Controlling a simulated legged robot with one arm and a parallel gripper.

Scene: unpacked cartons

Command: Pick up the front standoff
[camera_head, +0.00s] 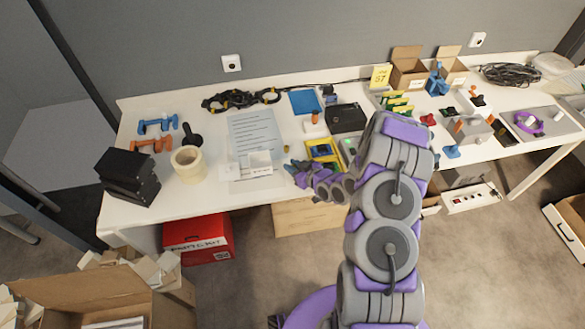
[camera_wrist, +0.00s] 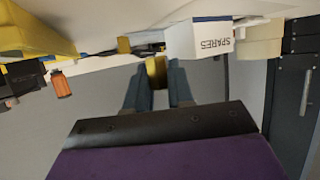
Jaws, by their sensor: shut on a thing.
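In the wrist view, a brass-yellow standoff (camera_wrist: 157,73) sits between the two blue-grey fingertips of my gripper (camera_wrist: 158,86), which is shut on it. The table top shows close by there, but I cannot tell whether the standoff still touches it. In the head view, my gripper (camera_head: 291,167) is low over the front part of the white table, just right of a small white box. A small yellow piece (camera_head: 287,149) shows just beyond the fingertips; I cannot tell whether it is the held standoff or another one.
The white box marked SPARES (camera_wrist: 205,41) stands close to my gripper, also in the head view (camera_head: 260,158). A yellow tray (camera_head: 322,151) is on the other side. A tape roll (camera_head: 188,165) and black bins (camera_head: 128,177) stand left. A paper sheet (camera_head: 252,130) lies behind.

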